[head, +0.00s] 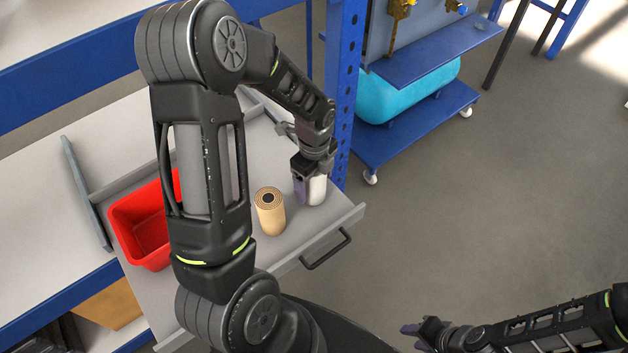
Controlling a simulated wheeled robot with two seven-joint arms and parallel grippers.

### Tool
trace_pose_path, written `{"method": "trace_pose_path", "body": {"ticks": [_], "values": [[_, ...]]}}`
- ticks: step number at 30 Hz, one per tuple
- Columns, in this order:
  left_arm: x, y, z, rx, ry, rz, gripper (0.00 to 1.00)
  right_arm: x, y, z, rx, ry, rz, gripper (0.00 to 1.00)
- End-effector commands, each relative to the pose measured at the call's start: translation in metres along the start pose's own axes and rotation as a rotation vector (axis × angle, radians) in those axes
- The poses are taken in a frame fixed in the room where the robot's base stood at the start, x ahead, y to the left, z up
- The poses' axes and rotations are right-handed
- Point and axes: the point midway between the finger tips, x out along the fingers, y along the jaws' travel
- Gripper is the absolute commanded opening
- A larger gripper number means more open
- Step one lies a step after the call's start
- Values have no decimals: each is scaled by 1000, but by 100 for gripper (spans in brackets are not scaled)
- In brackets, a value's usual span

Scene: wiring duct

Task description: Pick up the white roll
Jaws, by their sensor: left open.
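The white roll (318,191) stands upright in the grey drawer, near its right front corner. My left gripper (309,187) points down at the white roll, with a purple finger pad close along its left side. The jaws are open, and the gripper body hides the roll's top. I cannot tell whether the pad touches the roll. My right gripper (420,335) is low at the bottom of the view, away from the drawer, with no object seen in it. Its jaw opening is unclear.
A tan roll (270,212) stands upright just left of the white roll. A red bin (142,236) sits at the drawer's left, partly hidden by my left arm. The drawer's front wall (318,236) has a dark handle (327,250). A blue post (345,80) rises close behind the gripper.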

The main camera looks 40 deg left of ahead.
Motion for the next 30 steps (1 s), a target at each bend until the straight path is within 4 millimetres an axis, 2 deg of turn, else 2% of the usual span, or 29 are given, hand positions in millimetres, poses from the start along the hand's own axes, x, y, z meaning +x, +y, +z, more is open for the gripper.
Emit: {"method": "trace_pose_path", "body": {"ticks": [11,30], "values": [[0,0,0,0,0,0,79,0,0,0,0,0,0,36],[0,0,0,0,0,0,27,0,0,0,0,0,0,36]]}}
